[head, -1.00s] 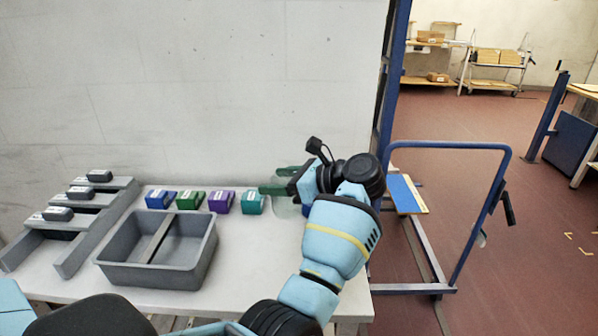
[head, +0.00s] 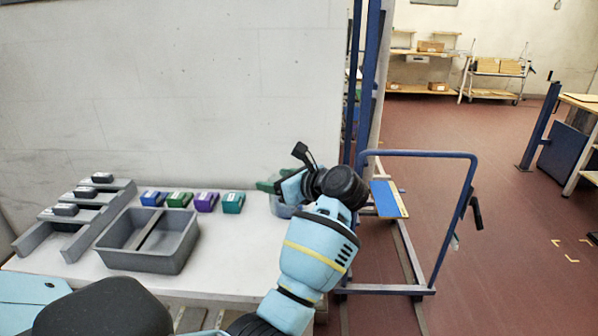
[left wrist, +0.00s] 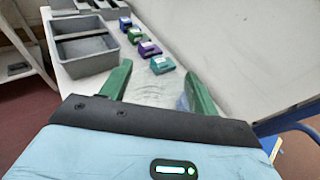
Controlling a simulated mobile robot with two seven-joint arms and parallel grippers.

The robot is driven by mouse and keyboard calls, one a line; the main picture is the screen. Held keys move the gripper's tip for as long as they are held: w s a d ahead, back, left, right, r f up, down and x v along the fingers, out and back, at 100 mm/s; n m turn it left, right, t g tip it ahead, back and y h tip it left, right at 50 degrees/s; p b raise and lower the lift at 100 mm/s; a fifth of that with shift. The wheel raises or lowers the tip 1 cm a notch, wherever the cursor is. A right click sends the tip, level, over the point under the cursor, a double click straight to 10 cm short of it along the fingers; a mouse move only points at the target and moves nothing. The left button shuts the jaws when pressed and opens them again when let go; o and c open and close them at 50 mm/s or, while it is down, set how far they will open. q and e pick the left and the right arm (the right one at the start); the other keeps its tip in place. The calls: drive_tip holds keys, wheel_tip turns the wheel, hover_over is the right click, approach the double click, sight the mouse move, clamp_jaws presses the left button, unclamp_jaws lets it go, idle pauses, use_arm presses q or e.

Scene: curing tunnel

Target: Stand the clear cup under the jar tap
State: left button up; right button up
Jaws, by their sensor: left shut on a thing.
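My left gripper (head: 268,187) is over the right end of the white table, its green fingers pointing left. In the left wrist view, its two fingers (left wrist: 157,82) stand apart on either side of a see-through thing. This is the clear cup (head: 283,209), a faint pale shape below the fingers in the head view; its outline is hard to make out and the wrist and fingers partly hide it. I cannot tell whether its base touches the table. No jar or tap is in view. My right gripper is not in view.
The table (head: 240,262) carries a grey divided bin (head: 150,262), a grey stepped rack (head: 70,240) and a row of small boxes: blue (head: 153,198), green (head: 179,199), purple (head: 206,202) and teal (head: 233,203). A blue-framed cart (head: 425,155) stands right of the table. Red floor lies open beyond.

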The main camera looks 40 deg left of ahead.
sight(274, 206)
use_arm(q)
drive_tip(key=f+m+t, duration=0.1)
drive_tip(key=s+f+m+t+h, duration=0.1)
drive_tip(key=f+m+t, duration=0.1)
drive_tip(key=s+f+m+t, duration=0.1)
drive_tip(key=f+t, duration=0.1)
drive_tip(key=shift+s+a+f+h, duration=0.1)
drive_tip(key=shift+s+a+h, duration=0.05)
drive_tip(key=shift+s+h, duration=0.15)
drive_tip(key=s+d+f+m+t+h, duration=0.4)
drive_tip(key=s+d+m+h, duration=0.2)
drive_tip(key=d, duration=0.4)
drive_tip(key=s+d+f+m+t+h, duration=0.3)
drive_tip(key=s+d+f+m+h, duration=0.2)
drive_tip(key=s+d, duration=0.4)
drive_tip(key=shift+s+d+f+m+t+h, duration=0.25)
drive_tip(key=shift+d+m+t+h, duration=0.15)
drive_tip(key=shift+m+h, duration=0.45)
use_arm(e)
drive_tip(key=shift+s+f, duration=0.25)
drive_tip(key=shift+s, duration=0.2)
